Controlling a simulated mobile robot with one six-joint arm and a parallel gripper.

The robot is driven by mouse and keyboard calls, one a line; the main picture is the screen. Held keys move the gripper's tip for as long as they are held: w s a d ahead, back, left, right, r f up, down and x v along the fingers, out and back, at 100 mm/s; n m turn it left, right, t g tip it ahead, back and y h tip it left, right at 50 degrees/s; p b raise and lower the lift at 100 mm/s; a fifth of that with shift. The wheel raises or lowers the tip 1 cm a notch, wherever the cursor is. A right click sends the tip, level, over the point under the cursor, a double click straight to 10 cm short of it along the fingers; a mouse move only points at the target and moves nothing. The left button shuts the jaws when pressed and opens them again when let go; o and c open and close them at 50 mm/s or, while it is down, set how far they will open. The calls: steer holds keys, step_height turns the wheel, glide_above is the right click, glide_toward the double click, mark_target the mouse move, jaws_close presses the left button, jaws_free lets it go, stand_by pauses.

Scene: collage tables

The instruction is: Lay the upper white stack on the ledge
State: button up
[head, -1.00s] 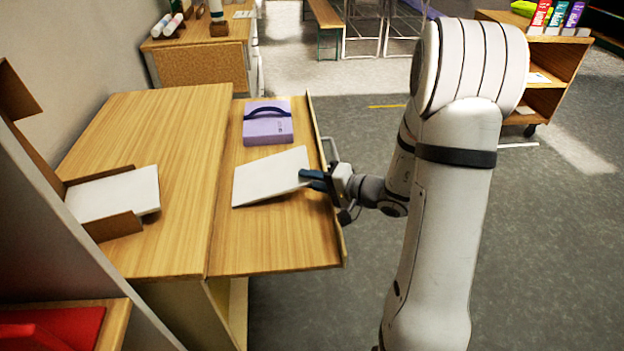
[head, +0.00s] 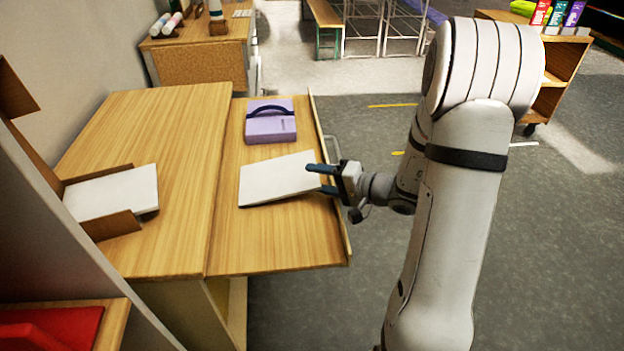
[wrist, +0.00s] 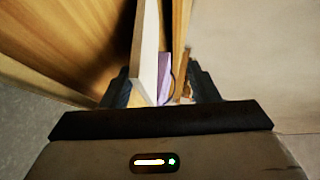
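A white stack (head: 275,180) is over the wooden ledge (head: 265,240), in front of the purple case (head: 270,122). I cannot tell whether it lies fully flat. My gripper (head: 326,179) is at its right end, with its dark fingers spread apart. In the wrist view the white stack (wrist: 147,50) is between the open fingers, nearer the left one, with a gap to the right one. A second white stack (head: 115,192) lies in a brown open-sided tray (head: 110,228) on the left tabletop.
The left wooden tabletop (head: 165,140) adjoins the ledge and is mostly bare. A raised lip (head: 335,225) runs along the ledge's right edge. The front of the ledge is clear. A shelf with a red item (head: 50,328) is at the near left.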

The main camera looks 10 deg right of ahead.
steer(key=d+r, duration=0.2)
steer(key=d, duration=0.4)
steer(key=shift+d+r+b, duration=0.15)
steer(key=shift+d+b, duration=0.15)
steer(key=shift+s+r, duration=0.1)
step_height(320, 180, up, 6)
steer(key=d+p, duration=0.1)
steer(key=d, duration=0.1)
steer(key=shift+d+p, duration=0.4)
steer(key=shift+s, duration=0.15)
